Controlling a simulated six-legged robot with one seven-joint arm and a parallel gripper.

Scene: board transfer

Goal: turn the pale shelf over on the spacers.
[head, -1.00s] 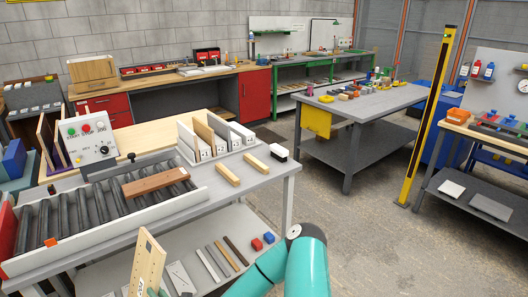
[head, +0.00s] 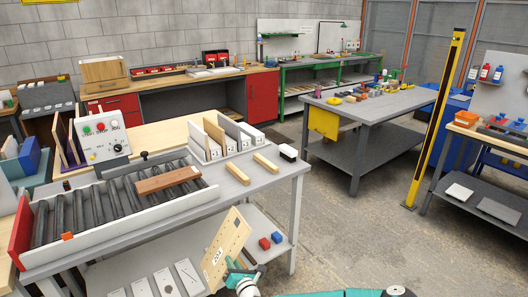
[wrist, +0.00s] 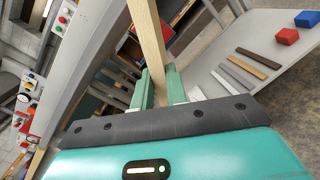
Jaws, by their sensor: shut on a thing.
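The pale shelf (head: 226,247) is a light wooden board with small holes and a printed label. It is tilted, off the table's front edge and below the tabletop in the head view. My gripper (head: 240,272) is shut on its lower right part. In the wrist view the shelf (wrist: 147,22) shows edge-on as a narrow pale strip between the green fingers of my gripper (wrist: 160,88). The two spacers, pale wooden bars, lie apart on the grey tabletop: the left spacer (head: 237,173) and the right spacer (head: 265,162). Nothing rests on them.
A roller conveyor (head: 110,205) with a brown board (head: 168,180) on it fills the table's left. A rack of upright boards (head: 222,135) stands behind the spacers. The lower shelf holds strips and small blocks.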

